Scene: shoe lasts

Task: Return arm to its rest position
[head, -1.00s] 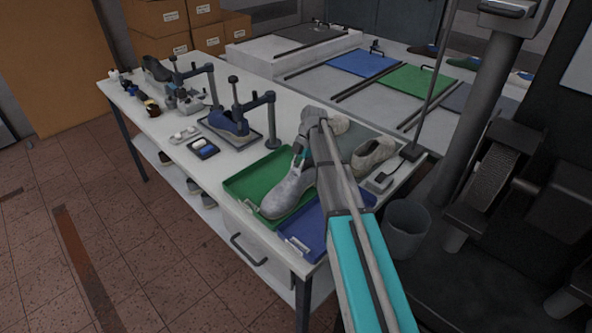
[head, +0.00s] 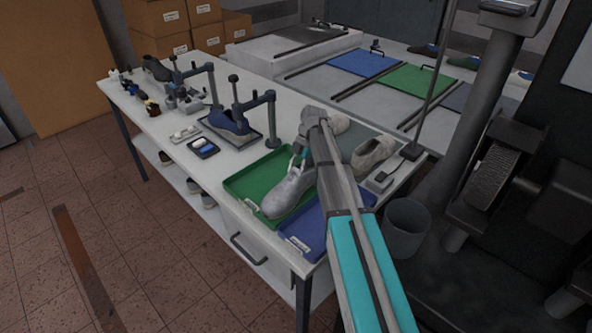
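My arm reaches from the lower right over the workbench (head: 205,165). My gripper (head: 298,163) is at its far end, pointing down at the upper end of a light grey shoe (head: 288,192). The gripper is small and partly hidden by my wrist, so I cannot tell whether its fingers are apart or closed, or whether they touch the shoe. The shoe lies tilted over the green tray (head: 240,186), with its toe toward the front edge.
A blue tray (head: 301,238) lies beside the green one, partly behind my arm. A beige shoe (head: 372,154) stands right of my arm. A blue shoe (head: 229,124) sits on a stand farther back. A grey bin (head: 406,228) and dark machine (head: 492,175) are at the right.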

